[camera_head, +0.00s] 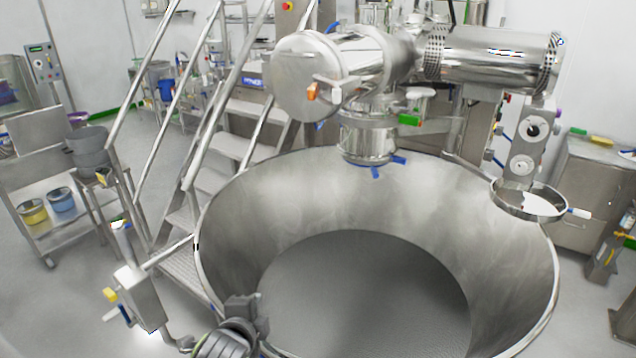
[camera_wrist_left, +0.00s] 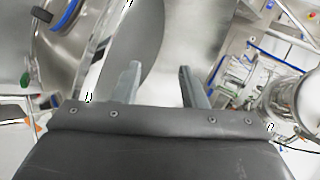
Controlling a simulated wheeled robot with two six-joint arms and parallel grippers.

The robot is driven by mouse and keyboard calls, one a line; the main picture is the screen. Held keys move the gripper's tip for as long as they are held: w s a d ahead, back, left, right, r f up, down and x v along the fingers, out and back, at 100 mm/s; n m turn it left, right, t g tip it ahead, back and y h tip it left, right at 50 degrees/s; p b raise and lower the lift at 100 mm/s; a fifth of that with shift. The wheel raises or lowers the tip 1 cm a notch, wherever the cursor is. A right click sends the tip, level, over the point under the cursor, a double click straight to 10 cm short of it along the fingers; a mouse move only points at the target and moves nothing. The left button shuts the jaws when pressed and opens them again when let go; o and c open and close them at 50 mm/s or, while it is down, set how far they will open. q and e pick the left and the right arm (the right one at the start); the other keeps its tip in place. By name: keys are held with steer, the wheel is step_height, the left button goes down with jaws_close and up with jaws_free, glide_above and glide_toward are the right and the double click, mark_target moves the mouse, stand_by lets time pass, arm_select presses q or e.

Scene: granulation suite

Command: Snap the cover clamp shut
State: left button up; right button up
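A round steel cover (camera_head: 300,78) closes the near end of a horizontal steel cylinder above the big bowl. A small clamp with an orange handle (camera_head: 313,92) sits at its lower part, beside a white knob. I cannot tell whether this is the cover clamp or whether it is shut. My left gripper (camera_head: 250,311) is at the bowl's near left rim, well below and left of the cover. Its two grey fingers (camera_wrist_left: 160,78) stand apart in the left wrist view, with nothing between them. My right gripper is in neither view.
The wide steel bowl (camera_head: 230,205) fills the middle. A round steel port (camera_head: 520,212) with a white-tipped handle (camera_head: 578,213) hangs at its right rim. Steel stairs (camera_head: 200,185) with rails stand left; a cart (camera_head: 55,225) is further left. Grey floor shows at left.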

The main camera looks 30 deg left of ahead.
arm_select(q)
steer(key=w+r+m+t+y, duration=0.1)
steer(key=w+r+m+t, duration=0.4)
steer(key=w+r+m, duration=0.6)
steer(key=m+t+y, duration=0.1)
steer(key=m+t, duration=0.5)
steer(key=m, duration=0.4)
glide_toward(313, 92)
steer(key=p+x, duration=0.1)
steer(key=x, duration=0.2)
steer(key=f+p+x, duration=0.1)
steer(key=p+x, duration=0.1)
steer(key=x, duration=0.2)
steer(key=p+x, duration=0.1)
steer(key=x, duration=0.3)
steer(key=shift+w+a+f+p, duration=0.2)
steer(key=shift+a+f+p, duration=0.1)
steer(key=shift+w+a+r, duration=0.15)
steer(key=shift+w+r, duration=0.05)
steer(key=shift+w, duration=0.4)
jaws_close()
